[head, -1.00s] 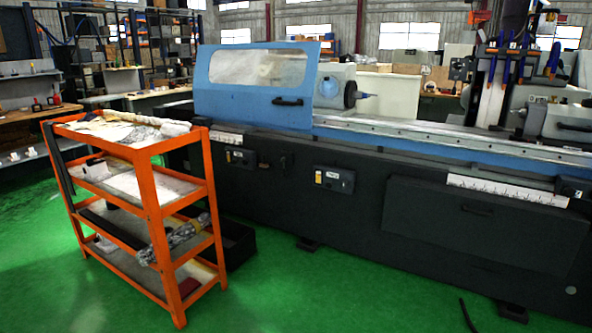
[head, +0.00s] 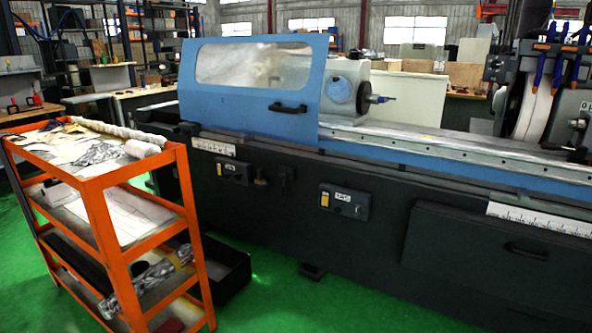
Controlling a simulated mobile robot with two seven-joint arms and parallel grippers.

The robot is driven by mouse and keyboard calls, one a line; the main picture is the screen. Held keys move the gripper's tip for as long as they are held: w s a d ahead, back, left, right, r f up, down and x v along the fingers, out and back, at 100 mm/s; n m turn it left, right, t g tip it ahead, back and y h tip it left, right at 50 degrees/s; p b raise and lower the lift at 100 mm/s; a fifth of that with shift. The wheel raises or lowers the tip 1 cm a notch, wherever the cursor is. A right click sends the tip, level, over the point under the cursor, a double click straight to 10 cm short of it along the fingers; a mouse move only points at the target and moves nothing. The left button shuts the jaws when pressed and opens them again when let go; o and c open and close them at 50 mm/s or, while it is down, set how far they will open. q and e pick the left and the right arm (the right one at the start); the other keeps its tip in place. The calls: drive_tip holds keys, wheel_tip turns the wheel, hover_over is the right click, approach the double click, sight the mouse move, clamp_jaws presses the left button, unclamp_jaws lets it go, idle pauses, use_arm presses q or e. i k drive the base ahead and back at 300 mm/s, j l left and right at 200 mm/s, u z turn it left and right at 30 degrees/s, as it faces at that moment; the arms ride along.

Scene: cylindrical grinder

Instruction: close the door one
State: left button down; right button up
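The blue sliding door (head: 255,118) with a clear window stands at the left part of the grinder, in the head view. Its dark handle (head: 288,108) is on the right side of the panel, below the window. The spindle head (head: 350,90) and its pointed centre stick out to the right of the door, uncovered. The blue and metal bed (head: 440,150) runs on to the right with no door panel over it. Which panel is door one cannot be told from any marking. Neither of my grippers is in view.
An orange shelf cart (head: 95,185) with cloths and papers stands at the front left, close to the machine. A black box (head: 222,265) lies on the floor beside it. A dark lower panel (head: 500,260) has its own handle.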

sight(281, 63)
drive_tip(key=i, duration=2.4)
drive_tip(key=i+j+z, duration=0.1)
drive_tip(key=i+z, duration=0.25)
drive_tip(key=i, duration=0.2)
